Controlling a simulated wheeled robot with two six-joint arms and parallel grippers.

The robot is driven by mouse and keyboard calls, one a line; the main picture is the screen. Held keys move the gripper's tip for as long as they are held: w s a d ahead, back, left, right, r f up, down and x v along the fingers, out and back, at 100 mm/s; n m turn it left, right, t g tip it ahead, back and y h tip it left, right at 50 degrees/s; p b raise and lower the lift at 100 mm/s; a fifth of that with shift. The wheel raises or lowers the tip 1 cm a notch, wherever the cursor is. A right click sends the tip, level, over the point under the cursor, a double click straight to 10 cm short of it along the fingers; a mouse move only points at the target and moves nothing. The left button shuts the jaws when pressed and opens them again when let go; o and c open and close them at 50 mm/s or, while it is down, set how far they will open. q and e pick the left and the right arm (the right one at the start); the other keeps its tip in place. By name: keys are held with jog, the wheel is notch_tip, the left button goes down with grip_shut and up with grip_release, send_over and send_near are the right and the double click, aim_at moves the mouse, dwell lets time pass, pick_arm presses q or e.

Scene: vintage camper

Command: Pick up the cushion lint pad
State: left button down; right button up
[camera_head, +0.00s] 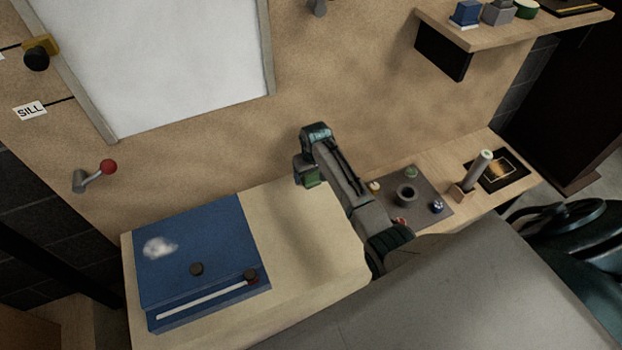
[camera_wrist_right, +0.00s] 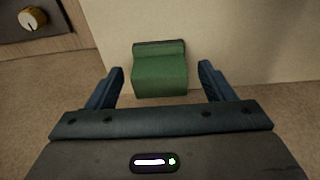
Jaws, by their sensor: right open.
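A small green block with a dark edge, which I take to be the lint pad (camera_head: 313,179), sits at the back edge of the pale bench top. It also shows in the right wrist view (camera_wrist_right: 160,75). My right gripper (camera_head: 305,172) is over it, pointing down. In the right wrist view my gripper's (camera_wrist_right: 160,70) two blue fingers are open, one on each side of the green block, with a gap on both sides. My left gripper is not in view.
A grey mat (camera_head: 436,212) with several small coloured knobs and a dark cup lies right of my arm. A grey cylinder (camera_head: 477,170) stands in a wooden holder beyond it. The wall rises behind the bench, with a red-knobbed lever (camera_head: 108,167). The bench between cushion and arm is clear.

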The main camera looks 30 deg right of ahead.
aim_at(312, 174)
jog(key=shift+c, duration=0.3)
jog(key=c, duration=1)
